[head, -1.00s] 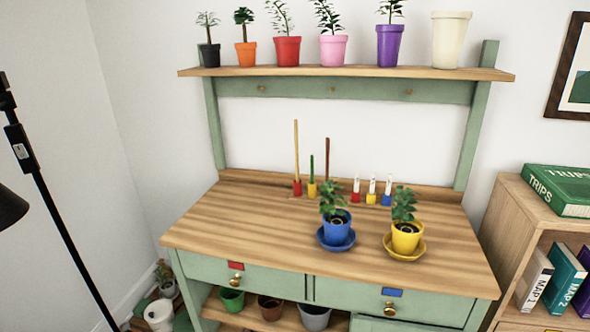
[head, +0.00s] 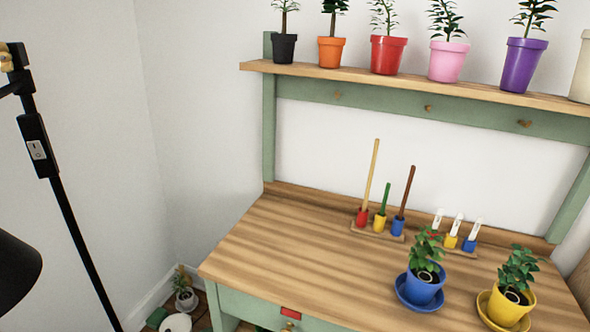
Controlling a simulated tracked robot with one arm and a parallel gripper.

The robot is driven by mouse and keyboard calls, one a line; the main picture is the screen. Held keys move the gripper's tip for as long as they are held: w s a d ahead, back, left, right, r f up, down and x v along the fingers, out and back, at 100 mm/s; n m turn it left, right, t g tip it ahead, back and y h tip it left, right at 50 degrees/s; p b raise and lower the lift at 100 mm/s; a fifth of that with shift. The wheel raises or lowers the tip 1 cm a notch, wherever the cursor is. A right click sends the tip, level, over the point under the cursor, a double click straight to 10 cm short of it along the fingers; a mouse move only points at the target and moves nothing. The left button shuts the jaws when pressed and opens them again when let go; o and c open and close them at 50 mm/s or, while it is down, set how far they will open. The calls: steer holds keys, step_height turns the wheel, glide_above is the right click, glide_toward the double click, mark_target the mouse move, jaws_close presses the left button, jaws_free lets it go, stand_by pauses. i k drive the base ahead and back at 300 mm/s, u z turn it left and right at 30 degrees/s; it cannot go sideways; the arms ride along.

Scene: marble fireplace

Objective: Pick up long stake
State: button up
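The long stake (head: 371,169) is a thin, light yellow-tan stick standing upright with a slight tilt in a red holder (head: 362,216). Beside it stand a short green stake (head: 384,197) in a yellow holder and a brown stake (head: 407,189) in a blue holder. All three holders sit on a small wooden base (head: 375,232) at the back of the green and wood potting bench (head: 290,237). My gripper does not show in the head view.
Small white-tagged holders (head: 455,230) stand right of the stakes. A blue potted plant (head: 425,285) and a yellow one (head: 510,300) stand in front, to the right. A shelf (head: 400,83) with several pots runs above. A black lamp (head: 60,190) stands at left. The bench's left top is clear.

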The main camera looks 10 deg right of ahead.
mark_target(377, 141)
steer(key=u, duration=0.15)
steer(key=i, duration=1.15)
steer(key=z, duration=0.7)
steer(key=i, duration=0.6)
steer(key=z, duration=0.5)
